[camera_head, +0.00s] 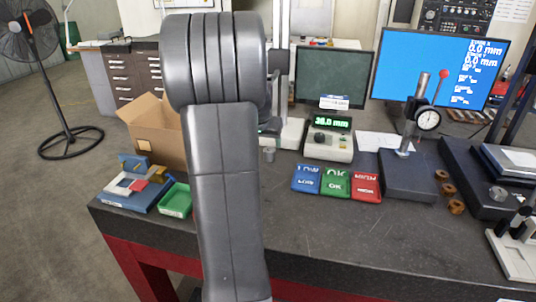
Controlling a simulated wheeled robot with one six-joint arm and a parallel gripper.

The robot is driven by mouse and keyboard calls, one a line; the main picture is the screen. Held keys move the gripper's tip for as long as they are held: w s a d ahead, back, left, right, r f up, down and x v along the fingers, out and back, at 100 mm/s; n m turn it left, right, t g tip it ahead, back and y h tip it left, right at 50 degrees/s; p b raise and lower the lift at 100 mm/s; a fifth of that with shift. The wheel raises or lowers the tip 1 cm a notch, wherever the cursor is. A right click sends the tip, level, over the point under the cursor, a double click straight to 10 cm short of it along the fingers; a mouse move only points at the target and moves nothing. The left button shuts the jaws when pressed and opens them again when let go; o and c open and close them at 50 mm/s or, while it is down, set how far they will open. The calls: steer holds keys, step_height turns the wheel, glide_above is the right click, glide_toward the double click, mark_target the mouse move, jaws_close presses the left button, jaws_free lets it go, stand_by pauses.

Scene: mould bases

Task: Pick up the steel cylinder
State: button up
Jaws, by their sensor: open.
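A small grey steel cylinder (269,155) stands on the dark table top, just right of my arm and left of the gauge readout box. My grey arm fills the middle of the view from bottom to top. My gripper does not show; it seems to be hidden behind the arm, so its place relative to the cylinder cannot be told.
Blue, green and red trays marked LOW, OK (336,183) and HIGH lie right of the cylinder. A readout box (328,143) shows 36.0 mm. A dial gauge stand (405,175) is farther right. A cardboard box (155,130) and green tray (175,201) are left.

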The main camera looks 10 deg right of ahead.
mark_target(269, 149)
steer(key=shift+p+x, duration=0.45)
steer(key=shift+x, duration=2.7)
steer(key=shift+s+d, duration=0.15)
steer(key=shift+c, duration=0.3)
steer(key=c, duration=1.1)
jaws_close()
steer(key=shift+r, duration=0.1)
